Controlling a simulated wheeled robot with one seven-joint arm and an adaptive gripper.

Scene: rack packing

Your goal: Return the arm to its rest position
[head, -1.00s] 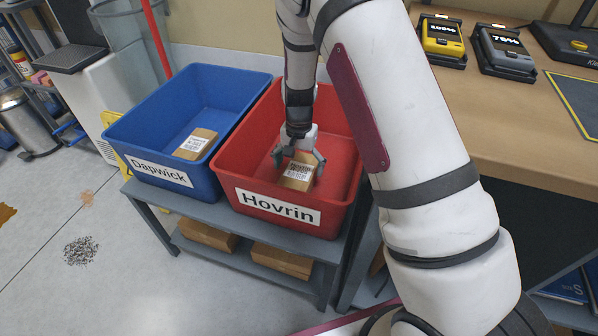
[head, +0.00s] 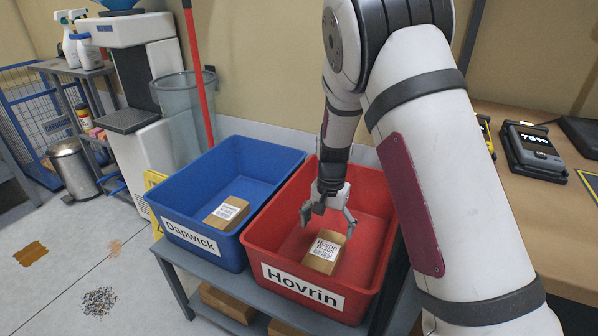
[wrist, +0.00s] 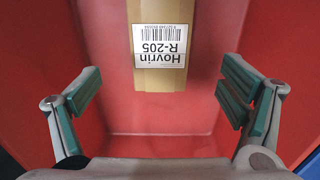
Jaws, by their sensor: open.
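My gripper (head: 328,214) is over the red bin (head: 262,243) labelled Hovrin, with its fingers spread and nothing between them. A brown box (head: 325,252) with a white Hovrin label lies in the red bin, just below and apart from the fingers. In the wrist view the box (wrist: 165,70) shows the label "Hovrin R-205" upside down, beyond the open fingers (wrist: 162,100). My arm comes down from the upper right of the head view and hides part of the red bin's right side.
A blue bin (head: 222,142) labelled Dapwick stands left of the red one, with a brown box (head: 226,213) inside. Both stand on a grey shelf table (head: 172,268). A wooden bench (head: 545,225) with devices is at right. A grey waste bin (head: 185,92) stands behind the blue bin.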

